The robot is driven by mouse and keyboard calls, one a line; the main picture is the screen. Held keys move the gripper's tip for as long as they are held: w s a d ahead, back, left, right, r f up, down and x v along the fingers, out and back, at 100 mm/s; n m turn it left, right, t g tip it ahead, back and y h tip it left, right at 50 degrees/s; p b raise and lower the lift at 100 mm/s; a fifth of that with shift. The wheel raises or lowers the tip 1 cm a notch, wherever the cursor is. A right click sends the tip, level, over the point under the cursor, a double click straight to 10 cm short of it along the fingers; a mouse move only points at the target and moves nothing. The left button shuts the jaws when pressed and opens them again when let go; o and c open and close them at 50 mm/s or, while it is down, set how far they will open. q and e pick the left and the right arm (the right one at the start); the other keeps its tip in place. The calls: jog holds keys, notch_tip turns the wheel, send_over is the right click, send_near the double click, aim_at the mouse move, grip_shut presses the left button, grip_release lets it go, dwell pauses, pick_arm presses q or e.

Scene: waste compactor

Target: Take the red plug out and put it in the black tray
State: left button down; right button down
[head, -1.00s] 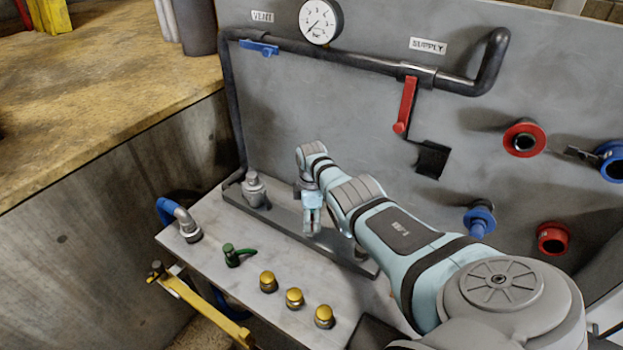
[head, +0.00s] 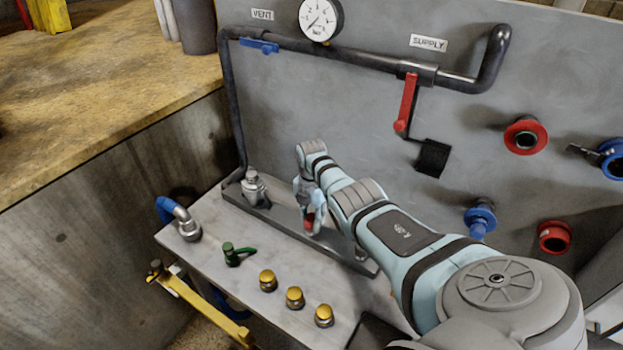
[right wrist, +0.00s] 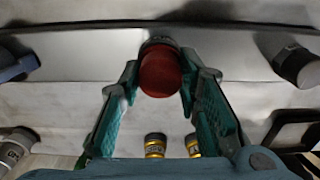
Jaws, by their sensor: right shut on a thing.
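The red plug (head: 309,219) shows between the fingers of my right gripper (head: 311,216), over the grey channel at the back of the bench. In the right wrist view, the round red end of the plug (right wrist: 159,73) lies between the two green fingertips (right wrist: 159,85), which are shut on it. A grey metal part shows just behind the plug, but I cannot tell if the plug is still seated in it. A black tray (head: 374,334) shows in part at the bottom of the head view, right of the brass caps; my right arm hides some of it. My left gripper is not in view.
A grey fitting (head: 253,187) stands left of the gripper. A green-handled valve (head: 236,254), several brass caps (head: 295,297) and a blue-ended elbow pipe (head: 180,219) are on the bench. The grey panel behind carries a red lever (head: 406,103) and red and blue ports.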

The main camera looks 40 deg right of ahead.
jog(key=n, duration=0.2)
jog(key=shift+n, duration=0.4)
jog(key=c, duration=1.1)
grip_release()
jog(key=shift+c, duration=0.4)
